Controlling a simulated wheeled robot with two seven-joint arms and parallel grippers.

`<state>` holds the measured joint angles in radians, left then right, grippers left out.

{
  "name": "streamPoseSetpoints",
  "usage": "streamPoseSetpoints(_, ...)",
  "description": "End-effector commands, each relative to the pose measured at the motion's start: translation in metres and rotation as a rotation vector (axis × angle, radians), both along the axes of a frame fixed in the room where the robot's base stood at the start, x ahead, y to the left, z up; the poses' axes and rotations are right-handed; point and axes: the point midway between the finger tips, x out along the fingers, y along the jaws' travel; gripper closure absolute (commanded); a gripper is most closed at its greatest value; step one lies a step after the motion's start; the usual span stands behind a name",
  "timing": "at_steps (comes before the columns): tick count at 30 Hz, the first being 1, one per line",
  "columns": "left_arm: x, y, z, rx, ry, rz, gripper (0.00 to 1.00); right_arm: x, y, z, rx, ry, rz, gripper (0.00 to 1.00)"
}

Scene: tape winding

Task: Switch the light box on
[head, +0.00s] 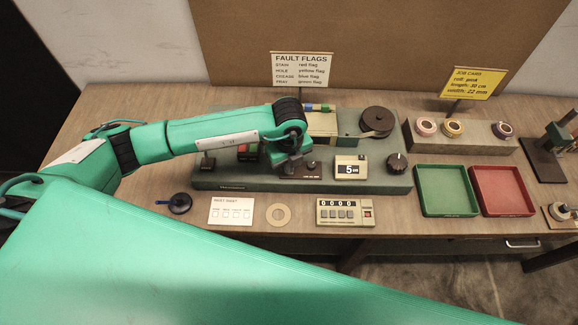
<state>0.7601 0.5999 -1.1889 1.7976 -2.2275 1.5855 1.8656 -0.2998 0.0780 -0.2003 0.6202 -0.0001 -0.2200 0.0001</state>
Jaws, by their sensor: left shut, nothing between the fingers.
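The grey-green winding machine (235,182) stands in the middle of the table. A pale panel (322,126) shows at its back behind my gripper; it may be the light box, but I cannot tell whether it is lit. My left gripper (291,168) is shut and empty, pointing down over the front part of the machine. It hides part of the deck there, and I cannot tell whether it touches a switch. A small dark knob (311,165) is just right of it. My right gripper is not in view.
A display reading 5 (350,168) and a black dial (396,163) are right of the gripper. A counter (345,212) lies in front. Green (447,212) and red (503,212) trays are at right. A fault-flags sign (301,70) stands behind.

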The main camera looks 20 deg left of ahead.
Motion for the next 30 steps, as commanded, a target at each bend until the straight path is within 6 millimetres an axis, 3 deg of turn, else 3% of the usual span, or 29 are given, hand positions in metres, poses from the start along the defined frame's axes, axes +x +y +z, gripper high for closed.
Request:
streamPoseSetpoints(12, 0.0, 0.0, -0.001, 0.001, 0.001, 0.0, 1.0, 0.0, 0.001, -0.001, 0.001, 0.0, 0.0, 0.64)
streamPoseSetpoints(30, 0.0, 0.0, 0.046, 0.0, 0.0, 0.0, 1.0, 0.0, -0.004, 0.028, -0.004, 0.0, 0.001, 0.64)
